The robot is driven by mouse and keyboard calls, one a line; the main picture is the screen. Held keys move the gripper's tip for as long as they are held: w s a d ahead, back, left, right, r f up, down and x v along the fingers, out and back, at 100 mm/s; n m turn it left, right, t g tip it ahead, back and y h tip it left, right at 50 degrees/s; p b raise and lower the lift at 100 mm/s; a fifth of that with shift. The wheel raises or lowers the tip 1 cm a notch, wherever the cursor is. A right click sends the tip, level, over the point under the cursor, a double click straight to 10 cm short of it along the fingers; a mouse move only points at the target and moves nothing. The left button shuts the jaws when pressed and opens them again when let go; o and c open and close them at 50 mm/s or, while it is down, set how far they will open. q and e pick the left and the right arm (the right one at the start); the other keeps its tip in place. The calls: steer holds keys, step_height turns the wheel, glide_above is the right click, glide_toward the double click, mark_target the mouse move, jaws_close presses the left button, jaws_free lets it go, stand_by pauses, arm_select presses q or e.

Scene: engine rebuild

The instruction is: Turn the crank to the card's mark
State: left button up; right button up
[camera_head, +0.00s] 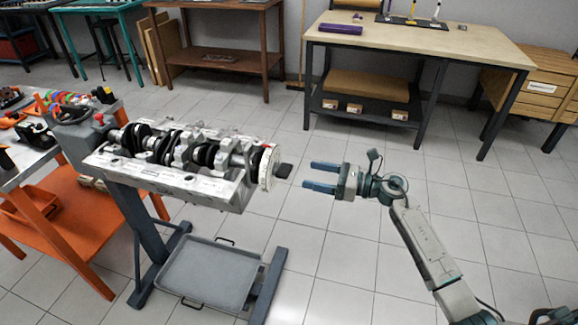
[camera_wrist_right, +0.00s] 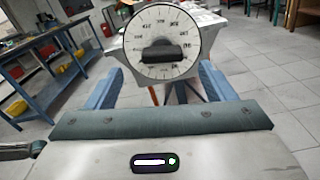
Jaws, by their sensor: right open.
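The crankshaft (camera_head: 190,148) lies in an engine block (camera_head: 170,178) on a stand. A white dial disc (camera_head: 267,166) with a dark handle (camera_head: 284,170) is at the block's right end. The right wrist view shows the dial (camera_wrist_right: 163,22) face on, with graduations and figures too small to read, and its dark handle (camera_wrist_right: 162,52) lying about level. My right gripper (camera_head: 309,175) is open and empty, just right of the handle and apart from it. Its fingers (camera_wrist_right: 162,88) stand either side below the dial in the wrist view. I cannot make out a card. My left gripper is not in view.
A grey drip tray (camera_head: 212,298) lies low on the stand's base (camera_head: 262,290). An orange cart (camera_head: 80,215) with tools stands at the left. A workbench (camera_head: 420,47) and a wooden drawer cabinet (camera_head: 545,85) stand at the back. Tiled floor around my right arm is clear.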

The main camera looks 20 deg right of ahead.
mark_target(290, 170)
steer(key=p+x, duration=0.1)
steer(key=x, duration=0.6)
steer(key=shift+w+a+f+p, duration=0.1)
steer(key=shift+w+p, duration=0.1)
steer(key=shift+p, duration=0.15)
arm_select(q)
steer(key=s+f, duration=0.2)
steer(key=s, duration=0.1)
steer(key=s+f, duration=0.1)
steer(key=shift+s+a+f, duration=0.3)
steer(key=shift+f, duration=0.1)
arm_select(e)
steer(key=c, duration=1)
